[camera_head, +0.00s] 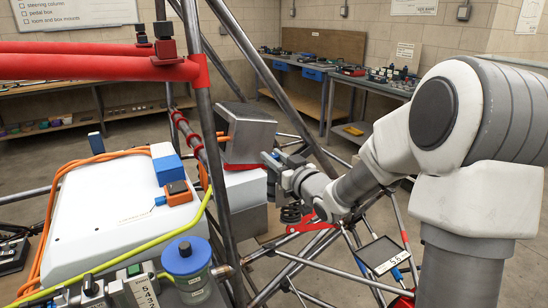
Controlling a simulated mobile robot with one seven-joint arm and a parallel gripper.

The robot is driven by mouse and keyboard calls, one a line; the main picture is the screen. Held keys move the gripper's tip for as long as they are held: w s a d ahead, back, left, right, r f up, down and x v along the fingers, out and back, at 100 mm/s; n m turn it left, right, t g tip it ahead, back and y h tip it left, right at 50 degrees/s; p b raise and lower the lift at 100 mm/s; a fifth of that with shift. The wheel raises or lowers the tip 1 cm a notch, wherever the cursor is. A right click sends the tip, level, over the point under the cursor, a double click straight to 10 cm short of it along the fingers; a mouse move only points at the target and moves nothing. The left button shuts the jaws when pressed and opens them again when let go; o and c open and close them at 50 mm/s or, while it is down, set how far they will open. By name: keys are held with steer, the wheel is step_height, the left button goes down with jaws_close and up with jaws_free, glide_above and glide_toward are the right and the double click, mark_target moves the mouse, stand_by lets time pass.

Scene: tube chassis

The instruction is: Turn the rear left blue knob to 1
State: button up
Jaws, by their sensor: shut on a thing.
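My gripper (272,162) is in the middle of the view, at the right side of a white box under a grey metal housing. It is shut on a small blue part, which I take to be the blue knob (276,156). The fingers hide most of it, and its setting cannot be read. A dark coil spring (290,213) shows just below the gripper. A small tilted display (383,254) on the frame at lower right shows digits too small to read surely.
Tubes of the chassis (222,150) cross close to the gripper on the left and below. The grey housing (246,132) stands beside it. A white case (110,205) with orange and yellow cables and a blue-lidded jar (187,257) are at left. Workbenches (300,66) stand far behind.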

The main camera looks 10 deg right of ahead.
jaws_close()
steer(key=shift+f+m+h+b, duration=0.2)
steer(key=shift+m+h+b, duration=0.15)
steer(key=shift+b, duration=0.65)
steer(key=shift+a+f+m+t+h+b, duration=0.1)
steer(key=shift+m+t+h+b, duration=0.3)
steer(key=shift+h+b, duration=0.6)
steer(key=m+h+b, duration=0.2)
steer(key=h+b, duration=0.1)
steer(key=b, duration=0.2)
steer(key=shift+m+h, duration=0.35)
steer(key=shift+r+m+h+b, duration=0.2)
steer(key=shift+m+h+b, duration=0.45)
steer(key=shift+h, duration=0.45)
steer(key=shift+r+m+g+h+p, duration=0.1)
steer(key=shift+m+g+h+p, duration=0.2)
steer(key=shift+m+h+p, duration=0.55)
steer(key=shift+m+h, duration=0.4)
steer(key=shift+h, duration=0.55)
steer(key=o, duration=0.9)
jaws_free()
